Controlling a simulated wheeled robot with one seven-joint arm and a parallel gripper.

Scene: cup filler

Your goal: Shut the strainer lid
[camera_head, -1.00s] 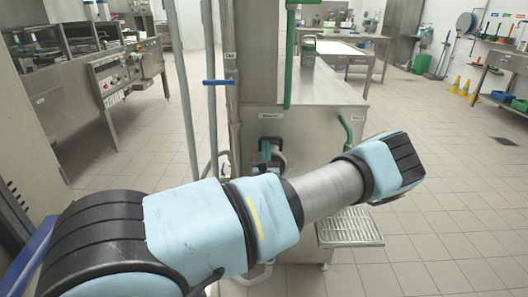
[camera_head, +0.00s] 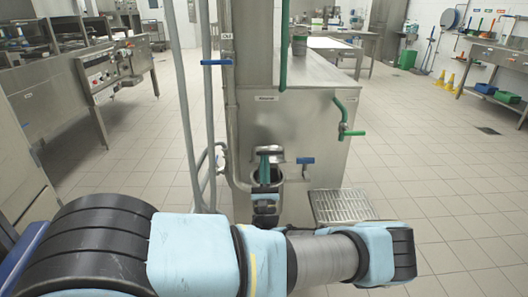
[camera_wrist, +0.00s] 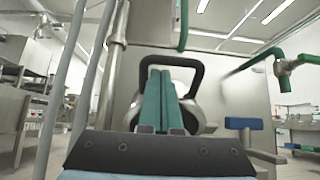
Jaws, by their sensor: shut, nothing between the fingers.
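The strainer (camera_head: 281,178) is a round metal body low on the front of the steel tank, with a dark rim, partly hidden by my gripper. In the wrist view a black loop handle (camera_wrist: 199,70) frames a pale rounded metal part (camera_wrist: 207,113), apparently the strainer and its lid. How far the lid stands open cannot be told. My gripper (camera_head: 264,153) is in front of the strainer, its teal fingers together and empty. In the wrist view the fingers (camera_wrist: 157,68) overlap the loop; contact cannot be told.
A blue-handled valve (camera_head: 305,160) is just right of the strainer. A green-handled pipe (camera_head: 345,125) is on the tank's right side. Grey vertical pipes (camera_head: 188,110) stand at left. A metal grate (camera_head: 342,206) lies low at right. Open tiled floor is further right.

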